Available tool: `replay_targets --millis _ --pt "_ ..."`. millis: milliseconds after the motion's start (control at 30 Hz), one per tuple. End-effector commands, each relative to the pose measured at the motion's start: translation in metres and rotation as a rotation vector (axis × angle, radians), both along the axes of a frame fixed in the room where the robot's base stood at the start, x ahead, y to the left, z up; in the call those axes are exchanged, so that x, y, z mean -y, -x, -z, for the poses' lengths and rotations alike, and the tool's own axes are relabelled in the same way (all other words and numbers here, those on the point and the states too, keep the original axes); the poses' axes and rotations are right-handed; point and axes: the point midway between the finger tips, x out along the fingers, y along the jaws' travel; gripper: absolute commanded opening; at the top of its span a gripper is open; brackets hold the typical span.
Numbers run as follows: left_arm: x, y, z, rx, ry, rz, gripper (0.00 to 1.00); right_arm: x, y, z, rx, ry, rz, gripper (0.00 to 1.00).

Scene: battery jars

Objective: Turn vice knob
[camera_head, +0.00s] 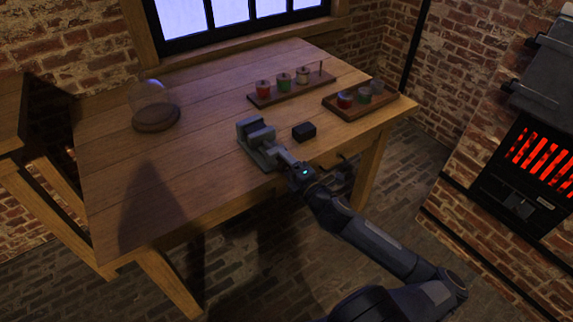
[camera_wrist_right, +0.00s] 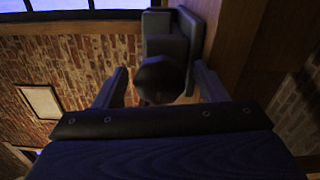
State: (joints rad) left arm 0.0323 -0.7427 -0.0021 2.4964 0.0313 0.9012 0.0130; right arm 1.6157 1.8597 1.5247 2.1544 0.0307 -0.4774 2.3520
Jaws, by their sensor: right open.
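The grey vice (camera_head: 256,133) stands on the wooden table near its front edge in the head view. It also shows at the top of the right wrist view (camera_wrist_right: 170,45). My right gripper (camera_head: 284,157) reaches in from the lower right, close to the front end of the vice. In the right wrist view its fingers (camera_wrist_right: 162,85) are open, one on each side of the dark round vice knob (camera_wrist_right: 160,76). I cannot tell whether either finger touches the knob. In the head view the knob is hidden or too small to make out. My left gripper is not in view.
A small black block (camera_head: 304,131) lies right of the vice. A rack with jars (camera_head: 290,94) and a tray with jars (camera_head: 349,111) stand behind. A glass dome on a wooden base (camera_head: 156,118) stands at left. The table's left front (camera_head: 180,195) is clear.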

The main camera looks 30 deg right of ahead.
Motion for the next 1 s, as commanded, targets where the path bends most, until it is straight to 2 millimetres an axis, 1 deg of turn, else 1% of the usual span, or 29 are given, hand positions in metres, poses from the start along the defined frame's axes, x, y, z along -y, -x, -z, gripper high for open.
replay_targets --millis 300,433,600,1000 --pt "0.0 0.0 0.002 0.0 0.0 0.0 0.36 0.004 0.051 0.001 -0.001 -0.003 0.002 0.66" --pt "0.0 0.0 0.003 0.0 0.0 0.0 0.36 0.005 0.067 0.001 -0.001 -0.002 0.0 0.66" --pt "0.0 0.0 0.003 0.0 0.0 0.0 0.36 0.005 0.074 0.0 0.0 -0.002 -0.001 0.66" --pt "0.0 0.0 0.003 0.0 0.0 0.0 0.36 0.005 0.074 0.0 0.0 -0.002 -0.001 0.66"
